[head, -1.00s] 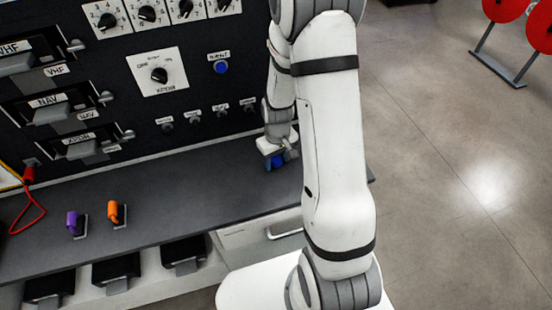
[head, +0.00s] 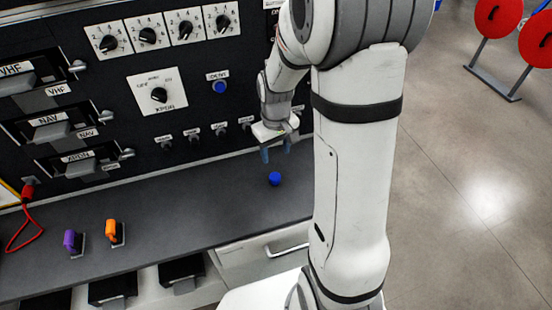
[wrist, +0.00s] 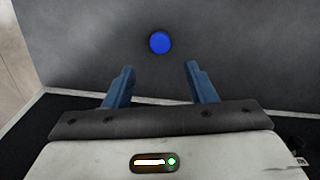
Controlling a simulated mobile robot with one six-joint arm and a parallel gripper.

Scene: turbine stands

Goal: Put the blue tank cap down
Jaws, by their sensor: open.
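The blue tank cap (head: 275,179) rests on the dark grey counter (head: 190,205) near its right part. In the wrist view the cap (wrist: 160,42) shows as a round blue disc beyond the fingertips, roughly midway between them. My gripper (head: 276,152) is above the counter, a little above and behind the cap. Its two blue fingers are apart with nothing between them, as the wrist view of the gripper (wrist: 158,68) also shows. The gripper and the cap do not touch.
A purple piece (head: 71,240) and an orange piece (head: 112,231) stand at the counter's left. The black panel (head: 120,110) with knobs and a blue button (head: 220,87) rises behind. A red cord (head: 30,225) hangs at far left. The counter's middle is clear.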

